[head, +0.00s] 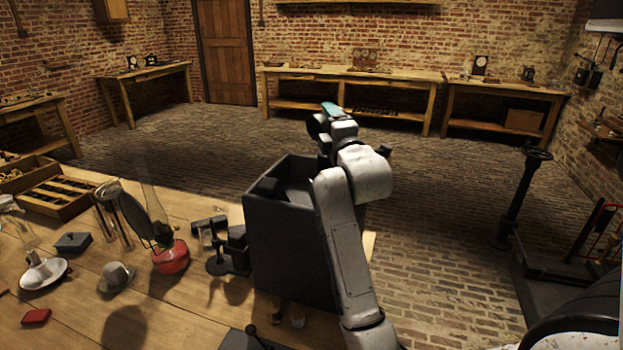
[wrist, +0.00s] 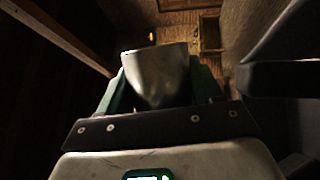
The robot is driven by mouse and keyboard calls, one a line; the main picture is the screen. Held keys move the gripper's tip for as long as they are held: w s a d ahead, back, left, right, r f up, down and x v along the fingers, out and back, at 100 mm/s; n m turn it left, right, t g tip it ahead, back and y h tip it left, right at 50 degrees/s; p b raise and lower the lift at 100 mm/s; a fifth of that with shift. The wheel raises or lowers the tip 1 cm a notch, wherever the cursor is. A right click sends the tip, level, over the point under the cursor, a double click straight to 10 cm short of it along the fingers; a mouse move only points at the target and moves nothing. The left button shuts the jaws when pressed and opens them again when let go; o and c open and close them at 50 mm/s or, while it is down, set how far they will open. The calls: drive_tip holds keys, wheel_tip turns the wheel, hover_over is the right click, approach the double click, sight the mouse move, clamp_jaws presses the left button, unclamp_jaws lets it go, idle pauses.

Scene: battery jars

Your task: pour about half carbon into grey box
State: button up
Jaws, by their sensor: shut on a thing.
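The grey box (head: 283,250), tall and dark with an open top, stands at the right end of the wooden table in the head view. My arm crosses its right side and hides part of its rim and interior. In the wrist view, my gripper (wrist: 160,88) has its green fingers on either side of a pale, lipped vessel (wrist: 157,72), shut on it. In the head view, my wrist is above the right side of the box, and the fingers and vessel are not clearly visible. No carbon can be made out; the vessel's contents and the box's floor are hidden.
On the table left of the box are a red oil lamp (head: 170,258), a small dark stand (head: 218,263), a bell-shaped metal piece (head: 117,277) and a wooden tray (head: 50,205). Brick floor lies open beyond the table.

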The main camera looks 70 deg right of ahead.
drive_tip(key=shift+w+a+r+n+t, duration=0.15)
drive_tip(key=shift+n+t, duration=0.1)
drive_tip(key=shift+n, duration=0.3)
drive_tip(key=shift+w+a+r+n+t, duration=0.15)
drive_tip(key=shift+n+t, duration=0.1)
drive_tip(key=shift+n, duration=0.3)
idle(1.7)
drive_tip(key=shift+a+r+n+t+p, duration=0.15)
drive_tip(key=shift+r+n+t+p, duration=0.15)
drive_tip(key=shift+r+n, duration=0.25)
drive_tip(key=shift+a+r+n+t+p, duration=0.2)
drive_tip(key=shift+r+n+p, duration=0.2)
drive_tip(key=shift+n, duration=0.25)
idle(1.4)
drive_tip(key=f+m+b, duration=0.1)
drive_tip(key=f+m+g, duration=0.1)
drive_tip(key=m, duration=0.1)
drive_tip(key=shift+s+d+f+b, duration=0.1)
drive_tip(key=shift+d+f+b, duration=0.05)
drive_tip(key=shift+d+b, duration=0.25)
drive_tip(key=shift+s+d+f+m+g, duration=0.2)
drive_tip(key=shift+m+g, duration=0.1)
drive_tip(key=shift+m, duration=0.35)
drive_tip(key=shift+s+d+f+m+g, duration=0.15)
drive_tip(key=shift+m+g, duration=0.15)
drive_tip(key=shift+m, duration=0.35)
